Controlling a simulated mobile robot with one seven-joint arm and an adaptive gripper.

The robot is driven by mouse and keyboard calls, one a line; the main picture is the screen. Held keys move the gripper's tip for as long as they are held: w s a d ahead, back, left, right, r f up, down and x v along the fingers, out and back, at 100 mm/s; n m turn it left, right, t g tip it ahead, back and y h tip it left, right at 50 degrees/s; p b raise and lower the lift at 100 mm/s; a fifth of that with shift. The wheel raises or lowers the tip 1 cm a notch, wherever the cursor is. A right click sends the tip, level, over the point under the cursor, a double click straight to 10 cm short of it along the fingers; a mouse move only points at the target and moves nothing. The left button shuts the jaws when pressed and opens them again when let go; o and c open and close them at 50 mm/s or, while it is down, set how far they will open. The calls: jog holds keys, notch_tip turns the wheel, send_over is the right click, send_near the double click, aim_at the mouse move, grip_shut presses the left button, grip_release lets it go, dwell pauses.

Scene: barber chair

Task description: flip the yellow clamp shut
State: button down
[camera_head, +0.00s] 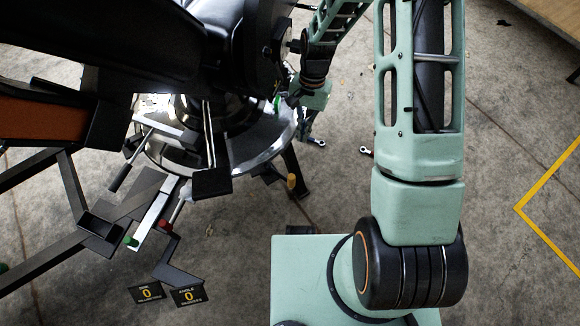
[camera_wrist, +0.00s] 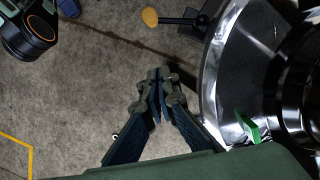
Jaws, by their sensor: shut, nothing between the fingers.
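The yellow clamp (camera_head: 291,181) is a small yellow-tipped handle at the lower right rim of the chair's round base. In the wrist view its yellow knob (camera_wrist: 150,17) sits at the top, on a dark lever that runs right to the metal rim. My gripper (camera_head: 304,138) is beside the right edge of the base, apart from the clamp. In the wrist view my gripper (camera_wrist: 160,82) has its fingertips together with nothing between them, below the clamp with floor behind.
The shiny round base (camera_head: 262,152) fills the right of the wrist view, with a green piece (camera_wrist: 248,127) on its rim. Dark chair parts, a red knob (camera_head: 165,224) and a green knob (camera_head: 130,241) stand at left. Small tools (camera_head: 366,151) lie on the floor. Right floor is mostly clear.

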dwell(0.3)
jog(key=s+a+f+b, duration=0.2)
jog(key=s+f, duration=0.4)
jog(key=f, duration=0.3)
jog(key=shift+a+f+b, duration=0.15)
jog(key=shift+f+b, duration=0.2)
jog(key=shift+b, duration=0.2)
